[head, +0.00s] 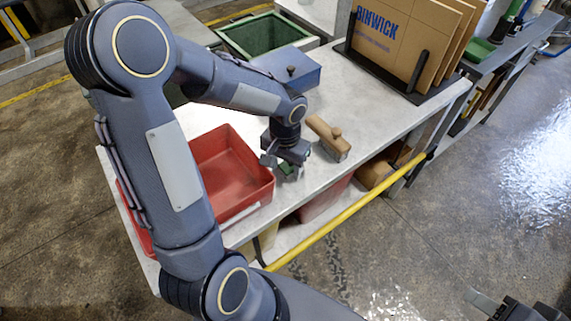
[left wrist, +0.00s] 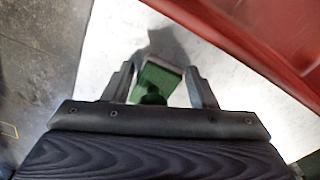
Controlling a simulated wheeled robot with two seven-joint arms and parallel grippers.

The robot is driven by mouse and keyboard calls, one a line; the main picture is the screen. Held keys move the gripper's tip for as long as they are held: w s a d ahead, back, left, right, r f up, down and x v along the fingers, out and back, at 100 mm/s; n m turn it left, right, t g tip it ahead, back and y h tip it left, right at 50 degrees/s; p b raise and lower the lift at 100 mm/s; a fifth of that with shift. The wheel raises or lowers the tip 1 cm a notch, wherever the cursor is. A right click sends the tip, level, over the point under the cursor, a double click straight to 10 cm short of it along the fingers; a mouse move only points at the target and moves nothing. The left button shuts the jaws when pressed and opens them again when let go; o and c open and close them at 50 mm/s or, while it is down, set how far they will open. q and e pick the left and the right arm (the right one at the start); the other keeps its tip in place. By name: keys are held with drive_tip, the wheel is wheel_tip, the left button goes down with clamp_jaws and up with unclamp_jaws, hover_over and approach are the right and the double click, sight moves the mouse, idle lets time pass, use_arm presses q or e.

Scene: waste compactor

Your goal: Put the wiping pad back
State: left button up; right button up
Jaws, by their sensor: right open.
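A green pad with a darker green knob (left wrist: 155,82) is between the fingers of my left gripper (left wrist: 160,75) in the left wrist view. The left gripper's fingers stand apart, and a pale gap shows between the pad and the right finger. In the head view the left gripper (head: 285,165) points down low over the light worktop (head: 370,110), beside the red tray, and the green pad (head: 287,169) shows small and partly hidden under it. Whether the pad touches the worktop is unclear. My right gripper (head: 488,302) is open at the lower right, away from the worktop.
The red tray (head: 262,188) stands just left of the left gripper. A blue-grey box (head: 288,70) and a green bin (head: 262,35) are behind. Cardboard sheets (head: 400,40) stand at the back right. A yellow rail (head: 345,213) runs along the front.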

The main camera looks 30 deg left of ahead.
sight(285, 168)
use_arm(q)
drive_tip(key=o, duration=0.3)
drive_tip(key=shift+o, duration=0.2)
drive_tip(key=shift+r, duration=0.15)
wheel_tip(285, 168, up, 11)
drive_tip(key=s+d+r+t+h, duration=0.1)
drive_tip(key=s+d+t+h, duration=0.1)
drive_tip(key=s, duration=0.5)
drive_tip(key=s+d+r+n+t+h+p, duration=0.1)
drive_tip(key=s+d+t, duration=0.1)
drive_tip(key=s, duration=0.6)
drive_tip(key=shift+s+d+r+t+h, duration=0.15)
drive_tip(key=shift+d+r+t+h, duration=0.25)
drive_tip(key=shift+t, duration=0.4)
